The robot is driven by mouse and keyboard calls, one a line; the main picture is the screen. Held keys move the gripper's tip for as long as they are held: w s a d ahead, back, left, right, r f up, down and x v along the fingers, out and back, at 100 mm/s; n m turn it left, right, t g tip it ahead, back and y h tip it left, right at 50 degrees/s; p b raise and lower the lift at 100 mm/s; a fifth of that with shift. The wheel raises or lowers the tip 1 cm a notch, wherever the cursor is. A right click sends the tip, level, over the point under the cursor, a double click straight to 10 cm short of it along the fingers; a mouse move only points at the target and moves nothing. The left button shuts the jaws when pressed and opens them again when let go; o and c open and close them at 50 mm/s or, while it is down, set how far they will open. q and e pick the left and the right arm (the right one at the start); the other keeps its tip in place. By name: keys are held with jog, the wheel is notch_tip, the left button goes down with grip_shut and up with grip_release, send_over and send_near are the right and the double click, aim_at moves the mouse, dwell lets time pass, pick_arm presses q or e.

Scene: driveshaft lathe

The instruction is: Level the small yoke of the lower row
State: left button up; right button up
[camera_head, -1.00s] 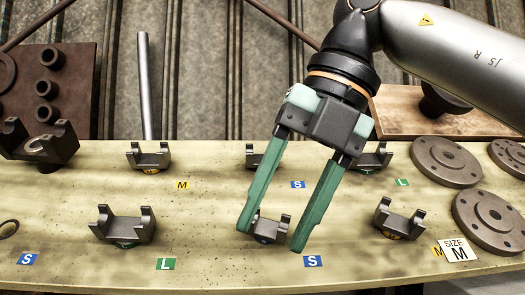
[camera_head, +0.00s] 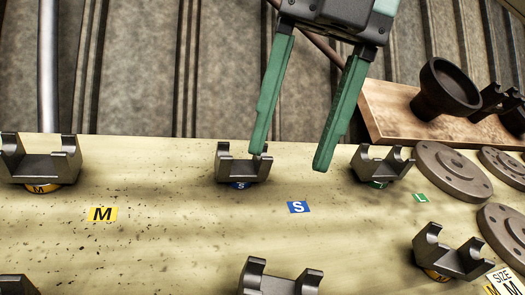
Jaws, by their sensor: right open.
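The small yoke of the lower row (camera_head: 280,282) is at the bottom edge of the head view, cut off below. Its right prong sits lower in the picture than its left one; its base and label are out of view. My right gripper (camera_head: 289,161) is open and empty, well above and behind that yoke in the picture. Its left fingertip overlaps the right prong of the upper-row small yoke (camera_head: 240,168), which has a blue S disc under it; I cannot tell whether they touch. My left gripper is not in view.
Upper-row yokes stand at left (camera_head: 40,165), marked M, and right (camera_head: 382,167), on green. A lower-row yoke (camera_head: 450,256) on yellow stands at right, near round flanges (camera_head: 452,172). A wooden board (camera_head: 395,122) holds dark parts. The table middle is mostly clear.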

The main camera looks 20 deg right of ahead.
aim_at(258, 258)
jog(key=x, duration=1.2)
jog(key=shift+s+f, duration=0.1)
jog(key=shift+f, duration=0.05)
dwell(0.3)
jog(key=shift+a, duration=0.1)
grip_shut()
dwell(1.1)
dwell(0.4)
dwell(1.3)
